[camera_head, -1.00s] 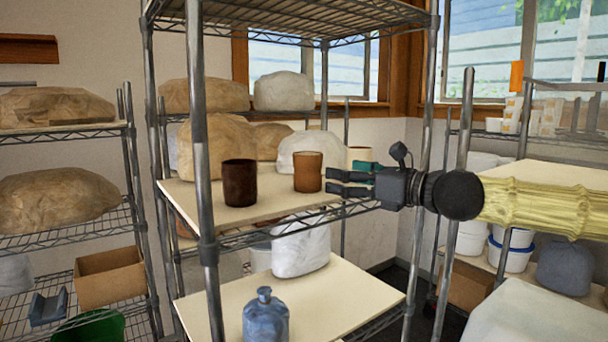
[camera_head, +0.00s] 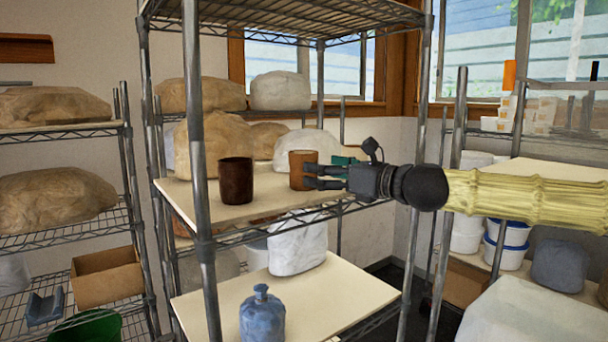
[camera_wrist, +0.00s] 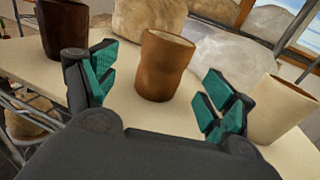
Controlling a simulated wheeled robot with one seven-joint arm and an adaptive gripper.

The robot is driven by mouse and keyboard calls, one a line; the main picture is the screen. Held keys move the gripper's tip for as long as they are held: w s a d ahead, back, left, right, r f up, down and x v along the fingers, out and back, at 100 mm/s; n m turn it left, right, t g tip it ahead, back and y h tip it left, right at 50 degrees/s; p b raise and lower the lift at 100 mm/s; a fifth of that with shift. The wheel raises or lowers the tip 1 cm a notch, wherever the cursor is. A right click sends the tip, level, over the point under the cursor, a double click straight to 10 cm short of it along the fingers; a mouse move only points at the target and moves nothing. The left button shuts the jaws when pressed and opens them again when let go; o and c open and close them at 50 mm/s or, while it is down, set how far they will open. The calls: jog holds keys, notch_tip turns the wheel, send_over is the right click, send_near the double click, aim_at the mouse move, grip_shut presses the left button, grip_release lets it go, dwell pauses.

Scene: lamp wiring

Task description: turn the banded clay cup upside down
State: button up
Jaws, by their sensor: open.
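An orange-brown clay cup (camera_head: 299,163) stands upright on the cream shelf board (camera_head: 222,207); no clear bands can be made out on it. In the wrist view this cup (camera_wrist: 164,66) stands between and ahead of the open fingers, apart from both. My gripper (camera_head: 308,176) is open at the cup's right side, its fingertips overlapping the cup in the head view. The gripper's teal finger pads show in the wrist view (camera_wrist: 160,80). Part of the cup's right side is hidden by the fingers in the head view.
A dark brown cup (camera_head: 236,181) stands to the left, and a cream cup (camera_wrist: 280,108) stands close by the right finger. Wrapped lumps (camera_head: 213,143) fill the back. A metal post (camera_head: 197,150) rises in front; a wire shelf (camera_head: 290,18) is overhead.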

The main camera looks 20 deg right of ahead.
aim_at(296, 158)
jog(key=shift+a, duration=0.1)
jog(key=shift+w, duration=0.1)
jog(key=shift+w+a+p, duration=0.25)
jog(key=shift+w+p, duration=0.2)
jog(key=shift+w, duration=0.25)
jog(key=shift+w+a+p, duration=0.25)
jog(key=shift+w+p, duration=0.15)
jog(key=shift+w, duration=0.25)
jog(key=shift+p+x, duration=0.3)
jog(key=shift+x, duration=0.75)
jog(key=c, duration=1.3)
